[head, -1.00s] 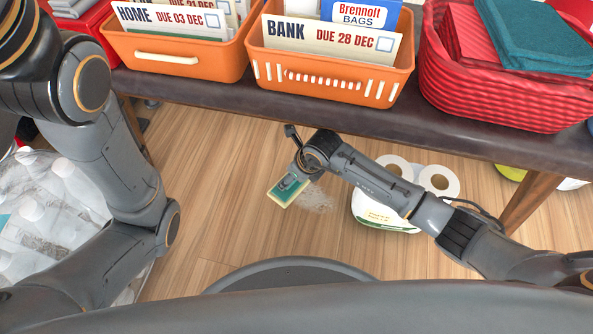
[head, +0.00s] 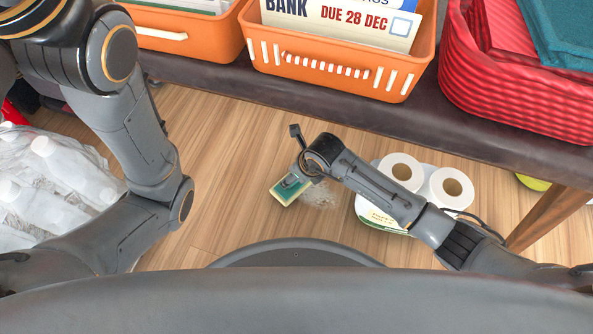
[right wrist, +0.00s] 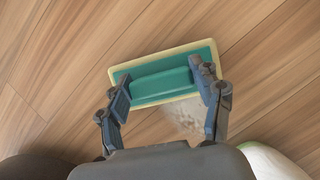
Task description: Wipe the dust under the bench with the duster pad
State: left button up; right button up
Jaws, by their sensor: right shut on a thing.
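The duster pad (head: 286,190) is a green block with a pale yellow edge, near the floor under the bench (head: 330,97). My right gripper (right wrist: 164,88) is shut on the pad's raised green grip, with a finger at each end. Whether the pad touches the floor, I cannot tell. A grey dust patch (head: 319,196) lies on the wood floor just right of the pad in the head view. In the right wrist view the dust (right wrist: 188,122) shows below the pad, between the fingers and partly hidden. My left arm is at the left; its gripper is out of view.
A pack of paper rolls (head: 378,212) stands right of the dust, close to my right forearm. A bench leg (head: 545,217) is further right. Wrapped bottles (head: 50,185) lie at the left. Orange bins (head: 340,62) and a red basket (head: 510,95) sit on the bench. Floor left of the pad is clear.

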jog(key=shift+f+b, duration=0.65)
jog(key=shift+f, duration=0.3)
dwell(0.3)
